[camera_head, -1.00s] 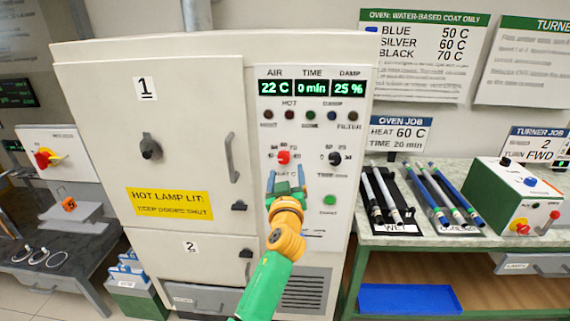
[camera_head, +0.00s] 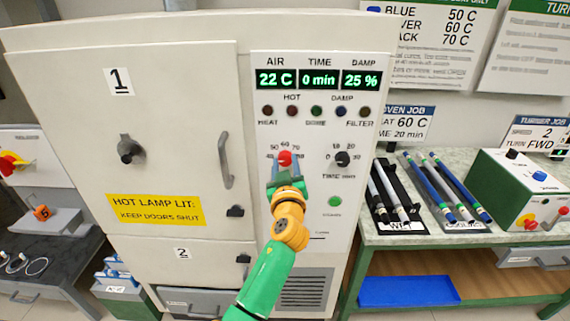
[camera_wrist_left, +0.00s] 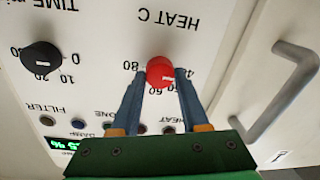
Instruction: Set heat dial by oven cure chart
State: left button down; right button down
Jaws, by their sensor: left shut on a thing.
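The red heat dial (camera_head: 285,158) is on the oven's panel, with a scale from 40 to 80. My left gripper (camera_head: 286,172) is shut on it; in the wrist view its two blue fingers straddle the red dial (camera_wrist_left: 160,72). A pale mark on the dial points towards the 50 to 60 side, but I cannot read it exactly. The cure chart (camera_head: 436,40) reads 50 C, 60 C and 70 C, its colour names partly cut off. The oven job card (camera_head: 405,122) asks for 60 C and 20 min. My right gripper is out of view.
The black time dial (camera_head: 342,159) is right of the heat dial, with a green button (camera_head: 335,201) below. Displays show 22 C, 0 min, 25 %. Grey rods (camera_head: 390,190) lie in the wet tray; blue rods (camera_head: 445,188) lie beside it. The oven door handle (camera_head: 226,160) is left.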

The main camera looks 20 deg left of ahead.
pick_arm(q)
jog(key=shift+f+m, duration=0.1)
jog(key=shift+m, duration=0.2)
jog(key=shift+b, duration=0.35)
jog(key=m+b, duration=0.1)
jog(key=m, duration=0.1)
jog(key=shift+m, duration=0.4)
jog(key=m, duration=0.4)
jog(key=shift+m+b, duration=0.35)
jog(key=shift+m, duration=0.05)
jog(key=m, duration=0.4)
jog(key=shift+m+t+p, duration=0.3)
jog(key=shift+m, duration=0.1)
jog(key=m+p, duration=0.1)
jog(key=m, duration=0.4)
jog(key=shift+h, duration=0.3)
jog(key=shift+m, duration=0.3)
